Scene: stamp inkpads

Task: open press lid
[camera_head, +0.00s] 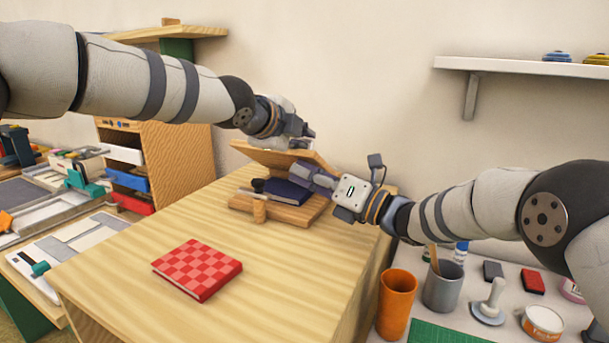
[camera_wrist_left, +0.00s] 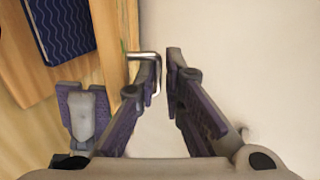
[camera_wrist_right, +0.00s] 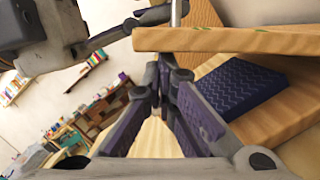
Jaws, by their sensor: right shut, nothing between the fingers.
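The wooden press (camera_head: 290,213) stands at the far end of the table with its lid (camera_head: 272,154) raised at a slant. A dark blue patterned book (camera_head: 284,192) lies on the base. My left gripper (camera_head: 307,133) is above the lid; in the left wrist view its fingers (camera_wrist_left: 162,58) are apart, with the bent metal handle (camera_wrist_left: 143,55) by the left finger. My right gripper (camera_head: 297,168) is shut and empty, low at the lid's right side. In the right wrist view its tips (camera_wrist_right: 160,65) are just below the lid's edge (camera_wrist_right: 230,41), and contact is unclear.
A red checkered book (camera_head: 197,270) lies on the near tabletop. An orange cup (camera_head: 396,303), a grey cup (camera_head: 443,287) and stamp items stand on a lower surface to the right. A wooden shelf unit (camera_head: 180,165) stands left. The wall is close behind the press.

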